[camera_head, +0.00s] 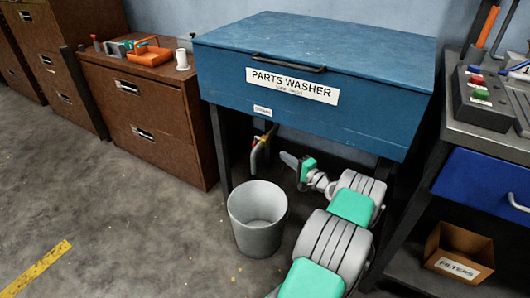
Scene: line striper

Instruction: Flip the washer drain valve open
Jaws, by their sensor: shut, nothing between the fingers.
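The blue parts washer (315,60) stands on dark legs with its lid down. Under its front left part hangs the drain valve (261,146), small, with brass-yellow and red parts. Its exact lever angle is too small to tell. My gripper (285,157) is under the washer, just right of the valve, pointing left toward it. It is shut and empty, with a small visible gap between it and the valve. My green and grey arm comes in from the bottom right.
A grey bucket (257,232) stands on the floor below the valve. Brown drawer cabinets (150,128) are at the left. A workbench (490,140) with a blue drawer and a filters box (459,253) is at the right. The floor at left is clear.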

